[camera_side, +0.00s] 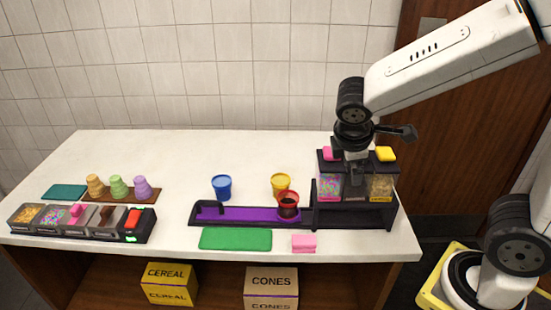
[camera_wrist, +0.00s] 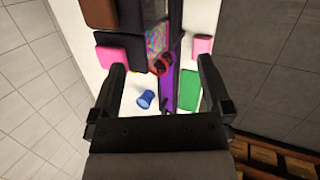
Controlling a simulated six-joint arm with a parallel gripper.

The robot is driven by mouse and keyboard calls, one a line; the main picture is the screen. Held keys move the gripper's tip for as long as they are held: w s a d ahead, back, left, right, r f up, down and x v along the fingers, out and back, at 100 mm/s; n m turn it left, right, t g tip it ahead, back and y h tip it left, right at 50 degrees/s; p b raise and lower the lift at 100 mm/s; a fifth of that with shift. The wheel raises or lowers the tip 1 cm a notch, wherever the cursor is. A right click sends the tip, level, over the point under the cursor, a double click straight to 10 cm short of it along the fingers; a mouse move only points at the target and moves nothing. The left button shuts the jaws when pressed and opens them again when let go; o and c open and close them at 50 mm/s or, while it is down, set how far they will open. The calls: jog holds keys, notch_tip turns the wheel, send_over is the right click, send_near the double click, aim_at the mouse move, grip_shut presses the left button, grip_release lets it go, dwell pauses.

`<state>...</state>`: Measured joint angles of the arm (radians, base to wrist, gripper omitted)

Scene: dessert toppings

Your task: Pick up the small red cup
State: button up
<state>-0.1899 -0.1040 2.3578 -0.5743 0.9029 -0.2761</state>
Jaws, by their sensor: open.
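The small red cup (camera_side: 287,199) stands upright at the right end of the purple tray (camera_side: 240,214), and its inside looks dark. In the wrist view the red cup (camera_wrist: 155,67) shows between my fingers, farther away than them, partly overlapped by the dispenser. My gripper (camera_side: 355,178) is open and empty. In the side view it appears right of and higher than the cup, overlapping the topping dispenser (camera_side: 325,210). Its two fingers also show in the wrist view (camera_wrist: 162,70), spread wide apart. Neither finger touches the cup.
A yellow cup (camera_side: 281,184) stands just behind the red one, and a blue cup (camera_side: 221,187) stands farther left. A green mat (camera_side: 236,239) and a pink block (camera_side: 303,243) lie in front. Topping bins (camera_side: 80,221) and stacked coloured cups (camera_side: 118,187) are at the left.

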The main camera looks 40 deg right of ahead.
jog(key=w+n, duration=0.1)
jog(key=n, duration=0.1)
jog(key=r+n+t+h, duration=0.2)
jog(key=n+t+h, duration=0.45)
jog(key=n, duration=0.85)
send_over(288, 206)
jog(key=s+a, duration=0.3)
jog(key=s, duration=0.1)
jog(key=t+y, duration=0.1)
jog(key=y, duration=0.1)
jog(key=shift+t, duration=0.25)
jog(key=f, duration=2)
jog(key=shift+w, duration=0.3)
jog(key=shift+x, duration=3.95)
jog(key=c, duration=1.2)
jog(key=shift+r, duration=0.1)
